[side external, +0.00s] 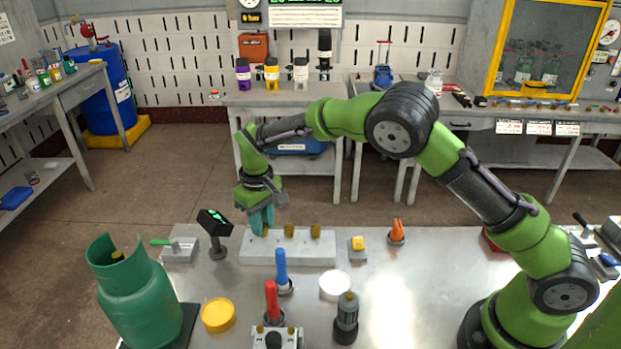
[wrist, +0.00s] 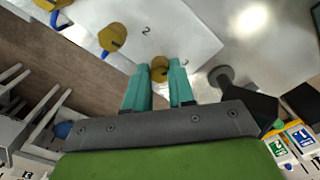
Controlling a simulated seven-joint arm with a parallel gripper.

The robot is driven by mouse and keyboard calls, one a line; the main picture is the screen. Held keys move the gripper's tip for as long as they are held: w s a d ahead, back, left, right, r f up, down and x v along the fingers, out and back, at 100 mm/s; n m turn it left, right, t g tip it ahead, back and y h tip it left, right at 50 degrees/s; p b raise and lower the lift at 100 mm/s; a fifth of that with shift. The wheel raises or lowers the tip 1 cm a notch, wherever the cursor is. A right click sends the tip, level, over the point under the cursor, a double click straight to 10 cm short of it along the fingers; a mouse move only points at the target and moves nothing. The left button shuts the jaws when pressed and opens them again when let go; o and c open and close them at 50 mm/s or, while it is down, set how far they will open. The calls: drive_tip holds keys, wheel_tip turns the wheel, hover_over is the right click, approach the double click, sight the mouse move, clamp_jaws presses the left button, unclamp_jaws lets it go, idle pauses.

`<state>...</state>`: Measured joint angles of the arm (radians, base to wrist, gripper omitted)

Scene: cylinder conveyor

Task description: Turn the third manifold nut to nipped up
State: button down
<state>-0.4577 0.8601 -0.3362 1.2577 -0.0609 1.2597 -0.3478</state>
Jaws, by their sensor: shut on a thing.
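The pale manifold block (side external: 300,250) lies on the bench with three brass nuts along it. The third nut (wrist: 159,68), beside the printed 3, sits between the teal fingers of my gripper (wrist: 160,78) in the wrist view. My gripper (side external: 262,222) comes down over the left end of the block in the side view and is shut on this nut, partly hiding it. The second nut (wrist: 112,37), by the printed 2, and the first nut (wrist: 50,4), at the picture's top edge, stand clear. In the side view they are the middle nut (side external: 289,230) and the right nut (side external: 315,230).
A small dark display with green marks (side external: 214,222) stands on a post just left of the block. A green gas cylinder (side external: 135,290) is front left. Blue (side external: 281,265) and red (side external: 271,300) handled items and a white round dish (side external: 335,286) stand in front.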

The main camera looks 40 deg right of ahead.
drive_tip(key=m, duration=1.1)
drive_tip(key=shift+m, duration=0.4)
idle(0.3)
drive_tip(key=c, duration=1)
unclamp_jaws()
drive_tip(key=shift+o, duration=0.2)
wheel_tip(320, 180, up, 17)
